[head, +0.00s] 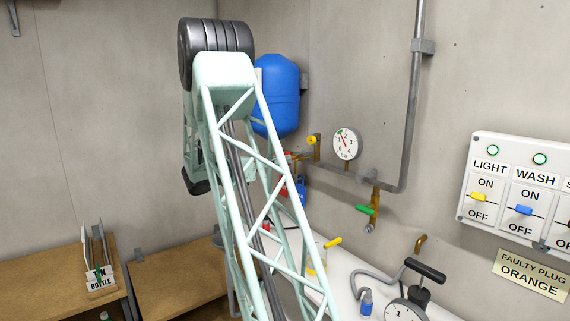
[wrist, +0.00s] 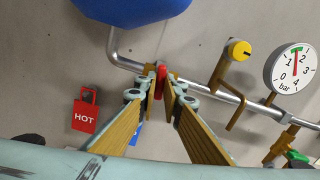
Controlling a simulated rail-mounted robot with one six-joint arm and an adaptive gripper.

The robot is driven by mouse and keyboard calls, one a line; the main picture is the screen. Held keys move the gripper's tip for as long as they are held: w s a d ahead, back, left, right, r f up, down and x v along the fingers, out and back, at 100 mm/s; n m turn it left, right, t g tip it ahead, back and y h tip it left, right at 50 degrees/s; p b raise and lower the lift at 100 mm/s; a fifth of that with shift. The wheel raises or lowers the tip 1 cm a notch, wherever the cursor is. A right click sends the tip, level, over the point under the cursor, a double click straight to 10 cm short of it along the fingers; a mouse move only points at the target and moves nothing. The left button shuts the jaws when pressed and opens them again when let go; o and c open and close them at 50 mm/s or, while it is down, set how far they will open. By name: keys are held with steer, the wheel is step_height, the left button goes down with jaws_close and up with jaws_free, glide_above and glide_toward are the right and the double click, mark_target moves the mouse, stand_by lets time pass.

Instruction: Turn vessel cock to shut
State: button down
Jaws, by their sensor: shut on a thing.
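The blue vessel (head: 278,92) hangs on the wall in the head view, partly behind my arm. Its lower end (wrist: 130,8) shows at the top of the wrist view, with a grey pipe below it. A red cock handle (wrist: 161,72) sits at this pipe. My gripper (wrist: 160,84) is shut on the red handle, one finger on each side. Most of the handle and the cock body are hidden between the fingers, so I cannot tell its angle to the pipe. In the head view my arm covers most of the gripper.
A red HOT tag (wrist: 85,115) hangs left of the fingers, with a blue tag (wrist: 136,133) partly behind them. A yellow knob (wrist: 240,50) and pressure gauge (wrist: 291,70) are to the right. A green-handled cock (head: 366,210) and switch panel (head: 515,190) are farther right.

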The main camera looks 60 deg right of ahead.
steer(key=shift+m+b, duration=1.1)
steer(key=shift+b, duration=0.25)
steer(key=c, duration=2.6)
jaws_free()
steer(key=shift+c, duration=0.2)
steer(key=shift+w+a, duration=0.1)
steer(key=shift+a, duration=0.05)
steer(key=p+v, duration=0.1)
steer(key=v, duration=0.5)
steer(key=shift+a+p, duration=0.3)
steer(key=shift+p, duration=0.05)
steer(key=shift+w, duration=0.1)
steer(key=shift+a, duration=0.1)
